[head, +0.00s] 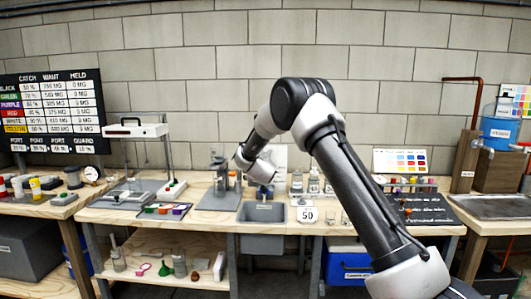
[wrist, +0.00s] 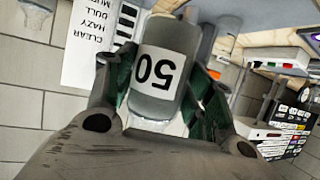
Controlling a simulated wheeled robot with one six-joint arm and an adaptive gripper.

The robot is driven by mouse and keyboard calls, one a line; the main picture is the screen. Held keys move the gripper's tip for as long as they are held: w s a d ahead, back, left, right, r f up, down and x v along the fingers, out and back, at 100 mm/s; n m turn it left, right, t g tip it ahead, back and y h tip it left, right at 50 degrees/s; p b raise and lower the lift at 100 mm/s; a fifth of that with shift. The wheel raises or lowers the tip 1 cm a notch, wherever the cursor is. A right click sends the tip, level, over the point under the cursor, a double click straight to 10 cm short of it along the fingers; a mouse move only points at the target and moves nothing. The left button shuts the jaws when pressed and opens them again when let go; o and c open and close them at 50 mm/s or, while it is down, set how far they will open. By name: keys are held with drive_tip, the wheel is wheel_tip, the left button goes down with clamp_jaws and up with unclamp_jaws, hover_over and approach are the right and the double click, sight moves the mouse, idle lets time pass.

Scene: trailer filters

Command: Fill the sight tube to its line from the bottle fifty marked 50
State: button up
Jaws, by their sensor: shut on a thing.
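The bottle marked 50 (wrist: 168,40) is between the fingers of my gripper (wrist: 163,78) in the wrist view. It is a grey bottle with a white label, and the 50 reads upside down in that picture. My gripper is shut on it, with dark green finger pads on both sides.
A grey sink (head: 262,213) is set in the bench right of the stand. Small bottles (head: 313,182) stand behind a white 50 card (head: 308,215). A white card with CLEAR, HAZY and DULL (wrist: 95,45) shows in the wrist view.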

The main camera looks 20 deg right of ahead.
drive_tip(key=w+r+n+y, duration=0.1)
drive_tip(key=w+y, duration=0.1)
drive_tip(key=w, duration=0.7)
drive_tip(key=shift+w+a+r+n, duration=0.2)
drive_tip(key=shift+a+r+n, duration=0.1)
drive_tip(key=shift+n, duration=0.1)
drive_tip(key=shift+d+r, duration=0.1)
